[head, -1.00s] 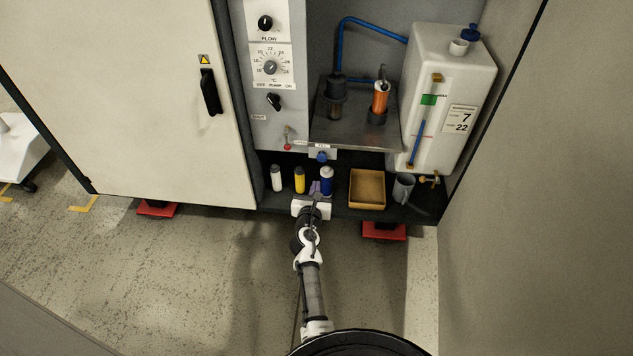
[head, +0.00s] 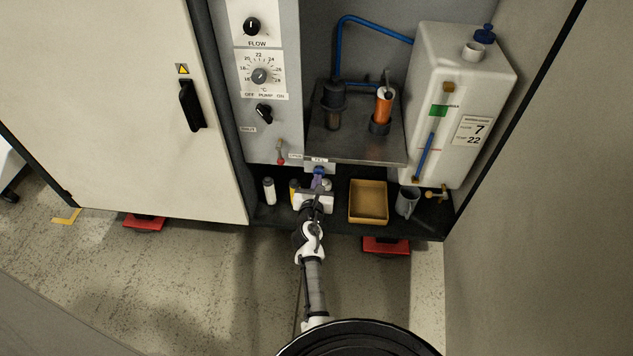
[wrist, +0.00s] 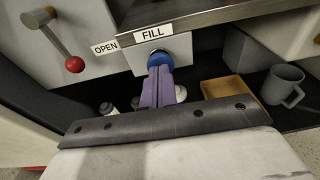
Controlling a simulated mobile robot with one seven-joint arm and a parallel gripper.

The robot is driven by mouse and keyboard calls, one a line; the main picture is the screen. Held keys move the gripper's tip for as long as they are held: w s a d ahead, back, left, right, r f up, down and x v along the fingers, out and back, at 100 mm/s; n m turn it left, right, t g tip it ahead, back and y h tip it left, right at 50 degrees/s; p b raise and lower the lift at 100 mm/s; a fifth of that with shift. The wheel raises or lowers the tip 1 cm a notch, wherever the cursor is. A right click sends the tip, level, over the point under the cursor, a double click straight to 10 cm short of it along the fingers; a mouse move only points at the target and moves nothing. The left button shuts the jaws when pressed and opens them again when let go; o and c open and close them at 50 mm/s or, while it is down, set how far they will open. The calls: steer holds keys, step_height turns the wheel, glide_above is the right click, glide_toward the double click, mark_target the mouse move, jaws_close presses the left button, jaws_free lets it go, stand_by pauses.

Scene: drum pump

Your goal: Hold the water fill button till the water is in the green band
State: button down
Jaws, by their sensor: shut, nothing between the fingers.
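The blue fill button (wrist: 158,58) sits under the FILL label (wrist: 153,35) in the wrist view. It also shows in the head view (head: 319,170), below the metal shelf. My gripper (wrist: 159,72) is shut and empty, its purple fingertips right in front of the button's lower part. I cannot tell whether they touch it. The white water tank (head: 470,75) stands at the right in the head view. Its blue water column (head: 425,155) ends a little below the green band (head: 439,110) and above a thin red mark.
A lever with a red knob (wrist: 74,64) hangs left of the button by the OPEN label. Below are a white bottle (head: 269,191), a partly hidden yellow bottle, a tan tray (head: 369,203) and a grey mug (head: 407,202). The shelf edge (wrist: 190,20) overhangs the button.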

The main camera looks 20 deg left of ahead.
steer(key=shift+w, duration=0.25)
